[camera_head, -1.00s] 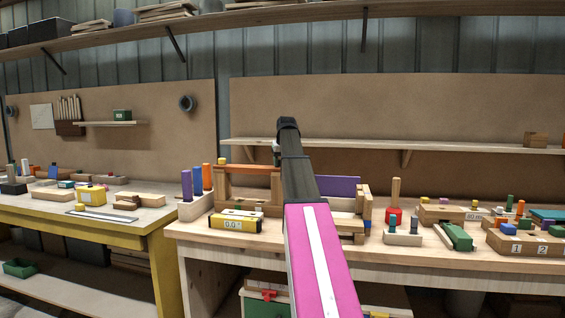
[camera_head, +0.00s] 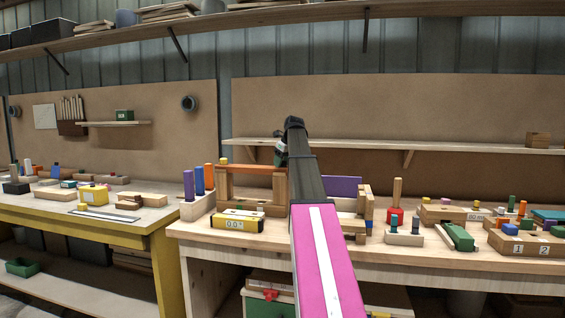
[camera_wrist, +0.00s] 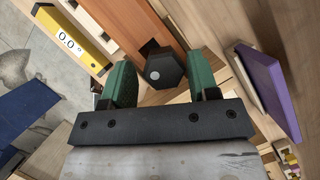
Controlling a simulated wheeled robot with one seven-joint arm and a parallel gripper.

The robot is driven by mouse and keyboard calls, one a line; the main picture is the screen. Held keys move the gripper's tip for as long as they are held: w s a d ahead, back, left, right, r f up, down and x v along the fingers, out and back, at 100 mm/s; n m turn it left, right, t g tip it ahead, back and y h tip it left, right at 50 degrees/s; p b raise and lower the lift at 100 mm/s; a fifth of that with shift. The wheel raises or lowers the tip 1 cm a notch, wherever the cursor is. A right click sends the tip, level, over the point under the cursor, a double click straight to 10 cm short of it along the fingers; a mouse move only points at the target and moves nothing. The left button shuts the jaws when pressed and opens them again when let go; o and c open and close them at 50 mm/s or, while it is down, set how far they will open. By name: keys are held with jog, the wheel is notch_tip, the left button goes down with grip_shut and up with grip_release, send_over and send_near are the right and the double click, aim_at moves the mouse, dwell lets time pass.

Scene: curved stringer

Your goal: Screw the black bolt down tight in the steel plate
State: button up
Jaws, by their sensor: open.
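The black bolt (camera_wrist: 166,70) shows in the wrist view as a dark hexagonal head with a pale round spot. It lies between the green fingertips of my gripper (camera_wrist: 162,72), with a visible gap to each finger. My gripper is open and holds nothing. Beside the bolt runs an orange-brown wooden bar (camera_wrist: 140,30) with a dark slot. I cannot make out the steel plate in either view. In the head view my arm hides the bolt, and only a bit of green at the gripper shows beside the dark wrist.
A yellow level block (camera_head: 238,221) stands at the bench front, and also shows in the wrist view (camera_wrist: 70,38). An orange beam on wooden posts (camera_head: 252,169) is left of my arm. A purple board (camera_wrist: 268,82) is to the right. Several blocks crowd the bench (camera_head: 430,262).

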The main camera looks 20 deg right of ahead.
jog(key=shift+w+f+n+y, duration=0.4)
jog(key=shift+f+n, duration=0.1)
jog(key=shift+n, duration=0.4)
jog(key=shift+w+d+f+n+g, duration=0.15)
jog(key=shift+w+n+g, duration=0.2)
jog(key=shift+n, duration=0.25)
jog(key=n+g, duration=0.1)
jog(key=n, duration=0.1)
jog(key=shift+n+y, duration=0.4)
jog(key=shift+d+r, duration=0.1)
jog(key=shift+r, duration=0.2)
jog(key=shift+r, duration=0.25)
jog(key=shift+c, duration=0.4)
